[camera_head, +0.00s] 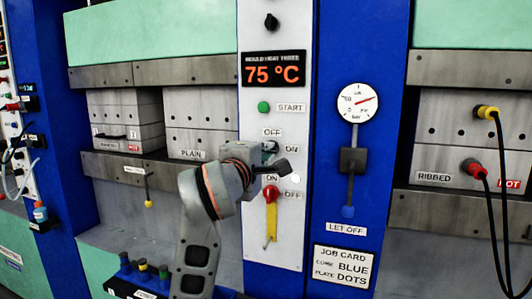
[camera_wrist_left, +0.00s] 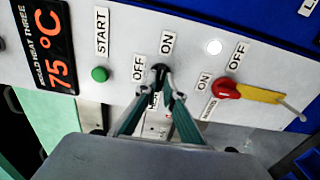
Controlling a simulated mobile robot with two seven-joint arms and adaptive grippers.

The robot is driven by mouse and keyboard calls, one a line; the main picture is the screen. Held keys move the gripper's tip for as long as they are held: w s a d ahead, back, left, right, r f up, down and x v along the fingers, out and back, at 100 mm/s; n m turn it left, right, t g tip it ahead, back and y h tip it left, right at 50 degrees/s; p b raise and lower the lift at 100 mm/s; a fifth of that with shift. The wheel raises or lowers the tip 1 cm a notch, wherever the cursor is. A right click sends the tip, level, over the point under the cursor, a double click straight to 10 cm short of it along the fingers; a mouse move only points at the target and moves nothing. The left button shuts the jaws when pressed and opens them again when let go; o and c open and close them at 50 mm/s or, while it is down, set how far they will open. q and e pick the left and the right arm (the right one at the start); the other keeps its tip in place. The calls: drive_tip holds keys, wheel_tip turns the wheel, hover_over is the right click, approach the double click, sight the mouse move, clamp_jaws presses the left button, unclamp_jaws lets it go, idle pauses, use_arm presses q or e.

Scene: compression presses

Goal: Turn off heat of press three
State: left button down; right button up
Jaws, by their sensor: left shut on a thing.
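The white control panel of press three (camera_head: 283,70) carries a display (camera_head: 273,70) reading "MOULD HEAT THREE 75 °C", which also shows in the left wrist view (camera_wrist_left: 55,45). Below the green START button (camera_head: 264,107) is a small black knob (camera_wrist_left: 159,74) between OFF and ON labels. My left gripper (camera_head: 271,152) is at this knob, and in the left wrist view its two fingers (camera_wrist_left: 160,88) close on it from both sides. The fingers hide part of the knob and the label under it, so I cannot tell which way it points. My right gripper is not in view.
A red rotary switch (camera_wrist_left: 226,90) with a yellow handle (camera_head: 271,220) sits close by, with its own ON and OFF labels. A white round lamp (camera_wrist_left: 214,47) is lit near it. A gauge (camera_head: 358,102) and lever block (camera_head: 352,160) stand to the right, above a job card (camera_head: 343,266).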

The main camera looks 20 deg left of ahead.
use_arm(q)
drive_tip(key=shift+n, duration=0.3)
drive_tip(key=n+b, duration=0.3)
drive_tip(key=n, duration=1.4)
drive_tip(key=shift+f+b, duration=0.1)
drive_tip(key=shift+b, duration=0.3)
drive_tip(key=shift+n, duration=0.3)
drive_tip(key=c, duration=2.2)
unclamp_jaws()
drive_tip(key=shift+o, duration=0.2)
